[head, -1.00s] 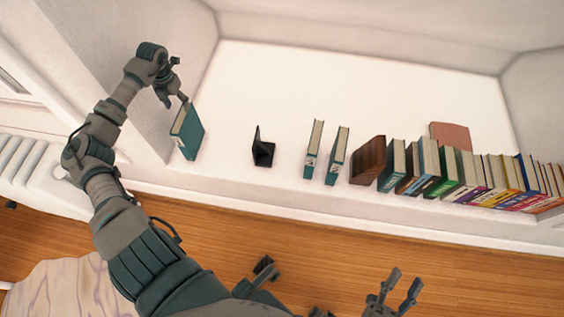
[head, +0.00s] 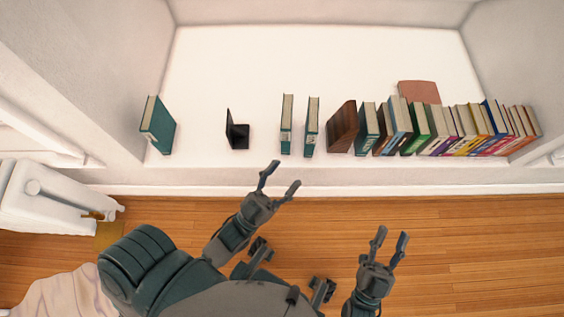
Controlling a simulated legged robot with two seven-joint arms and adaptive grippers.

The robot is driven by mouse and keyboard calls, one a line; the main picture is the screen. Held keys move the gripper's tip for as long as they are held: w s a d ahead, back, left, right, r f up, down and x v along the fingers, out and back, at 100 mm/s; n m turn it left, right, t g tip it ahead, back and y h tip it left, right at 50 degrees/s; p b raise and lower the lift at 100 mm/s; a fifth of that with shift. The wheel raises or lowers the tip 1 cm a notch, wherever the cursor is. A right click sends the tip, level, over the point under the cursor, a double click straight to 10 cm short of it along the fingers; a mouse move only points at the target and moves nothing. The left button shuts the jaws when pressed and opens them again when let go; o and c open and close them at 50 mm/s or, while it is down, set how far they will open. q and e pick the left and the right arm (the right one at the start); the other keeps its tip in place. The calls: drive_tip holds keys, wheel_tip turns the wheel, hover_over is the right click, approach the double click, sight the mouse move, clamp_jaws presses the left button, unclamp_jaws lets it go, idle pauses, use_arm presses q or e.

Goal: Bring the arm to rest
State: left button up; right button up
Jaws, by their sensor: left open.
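My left gripper (head: 279,182) is open and empty, in front of the white shelf's front edge and above the wooden floor. Its arm is folded back close to my body. My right gripper (head: 389,252) is open and empty at the lower right, also over the floor. A teal book (head: 158,127) stands alone at the left end of the shelf, close to the side wall, leaning a little. No gripper touches it.
The white shelf (head: 230,75) holds a black bookend (head: 237,133), two teal books (head: 287,125) (head: 312,128), a wooden block (head: 342,127) and a row of books (head: 465,130). A reddish book (head: 419,91) lies behind. A radiator (head: 45,198) is at the left. The floor (head: 480,240) is clear at right.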

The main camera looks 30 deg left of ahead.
use_arm(q)
drive_tip(key=shift+a+n+y, duration=0.4)
drive_tip(key=shift+a, duration=0.05)
use_arm(e)
drive_tip(key=shift+a, duration=0.45)
